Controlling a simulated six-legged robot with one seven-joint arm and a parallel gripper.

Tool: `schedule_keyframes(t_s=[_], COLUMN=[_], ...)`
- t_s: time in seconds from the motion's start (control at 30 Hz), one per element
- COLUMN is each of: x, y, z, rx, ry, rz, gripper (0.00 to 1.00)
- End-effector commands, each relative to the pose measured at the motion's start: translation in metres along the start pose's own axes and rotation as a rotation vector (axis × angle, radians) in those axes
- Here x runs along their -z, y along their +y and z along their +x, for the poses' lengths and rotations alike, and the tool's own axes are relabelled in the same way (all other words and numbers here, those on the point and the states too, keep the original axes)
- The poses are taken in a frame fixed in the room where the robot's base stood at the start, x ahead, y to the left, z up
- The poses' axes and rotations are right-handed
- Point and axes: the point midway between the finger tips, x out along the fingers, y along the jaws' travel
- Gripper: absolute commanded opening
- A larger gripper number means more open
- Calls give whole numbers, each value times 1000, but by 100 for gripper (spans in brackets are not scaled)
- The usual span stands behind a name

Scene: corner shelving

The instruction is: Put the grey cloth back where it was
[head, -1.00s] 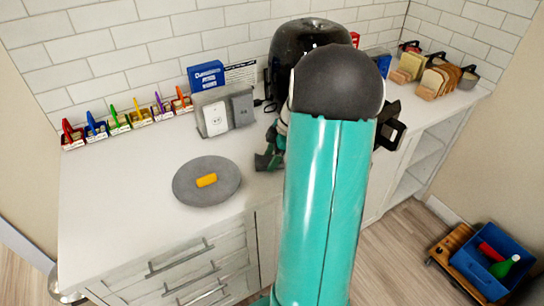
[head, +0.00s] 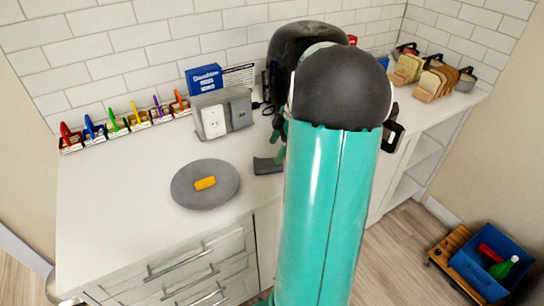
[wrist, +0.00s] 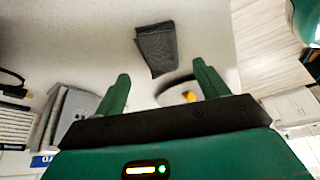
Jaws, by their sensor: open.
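The grey cloth (head: 267,166) lies flat and folded on the white counter, right of a round grey plate and partly behind my arm in the head view. It also shows in the wrist view (wrist: 157,48), dark grey, beyond my fingertips and apart from them. My gripper (wrist: 162,84) is open, with nothing between its two green fingers. In the head view only a bit of my gripper (head: 280,139) shows, just above and behind the cloth; my arm hides the rest.
The round grey plate (head: 183,195) holds a yellow block (head: 205,183). A grey socket box (head: 212,118) stands behind, with a blue box (head: 205,78). Several coloured-handled items line the wall. A black appliance (head: 300,42) stands behind my arm.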

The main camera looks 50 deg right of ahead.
Motion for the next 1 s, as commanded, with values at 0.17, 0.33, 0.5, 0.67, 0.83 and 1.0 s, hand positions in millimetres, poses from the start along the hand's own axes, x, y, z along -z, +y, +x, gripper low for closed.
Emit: schedule_keyframes(t_s=[0.17,0.33,0.5,0.67,0.83,1.0], x=[0,0,0,11,71,141], y=[1,0,0,-4,-29,-80], z=[-39,-59,-64,-64,-62,-57], rx=[-4,0,1,-1,-19,-82], ry=[-1,0,0,-12,-77,-145], rz=[0,1,1,12,99,238], gripper=[73,73,73,73,73,73])
